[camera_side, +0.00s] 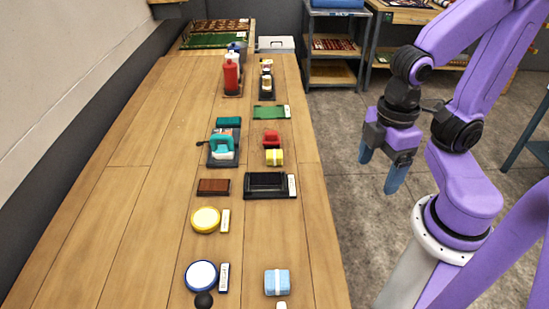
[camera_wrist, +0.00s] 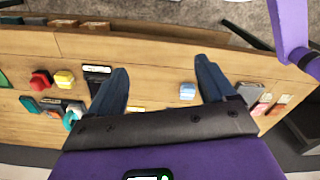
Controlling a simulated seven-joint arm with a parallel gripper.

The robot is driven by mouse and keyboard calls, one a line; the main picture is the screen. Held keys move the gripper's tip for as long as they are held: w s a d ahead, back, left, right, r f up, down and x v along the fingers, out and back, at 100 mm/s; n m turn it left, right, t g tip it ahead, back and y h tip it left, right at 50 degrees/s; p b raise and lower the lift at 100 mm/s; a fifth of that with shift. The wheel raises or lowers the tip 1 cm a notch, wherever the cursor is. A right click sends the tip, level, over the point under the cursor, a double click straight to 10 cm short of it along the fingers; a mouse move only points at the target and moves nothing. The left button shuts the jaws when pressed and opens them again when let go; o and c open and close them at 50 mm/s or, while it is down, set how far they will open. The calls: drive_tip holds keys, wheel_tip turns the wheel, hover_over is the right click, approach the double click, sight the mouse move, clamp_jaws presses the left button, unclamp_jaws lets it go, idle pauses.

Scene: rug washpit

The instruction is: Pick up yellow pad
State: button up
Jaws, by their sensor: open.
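A yellow block (camera_side: 274,157) with a pale band sits farther up the table, just in front of a red item; I cannot tell from looks alone which one the task names. The block also shows in the wrist view (camera_wrist: 64,78), left of my fingers; the round pad is mostly hidden there behind my gripper. My gripper (camera_side: 379,170) is open and empty, off the table's right edge, with its blue fingers apart (camera_wrist: 161,80).
A black tray (camera_side: 265,193), brown brush-like block (camera_side: 214,187), teal-handled tool (camera_side: 222,144), white-and-blue disc (camera_side: 201,275) and light blue block (camera_side: 277,282) lie around. Bottles (camera_side: 231,76) stand at the back. A wall runs along the left; the table's left strip is bare.

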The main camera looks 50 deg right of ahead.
drive_tip(key=w+a+m, duration=0.3)
drive_tip(key=w+m, duration=0.3)
drive_tip(key=w, duration=0.3)
drive_tip(key=m, duration=1.6)
hover_over(274, 153)
wheel_tip(274, 153, down, 2)
drive_tip(key=f, duration=0.1)
wheel_tip(274, 153, down, 12)
drive_tip(key=shift+d+r, duration=0.1)
drive_tip(key=shift+s+f, duration=0.1)
drive_tip(key=shift+f, duration=2.45)
drive_tip(key=c, duration=1)
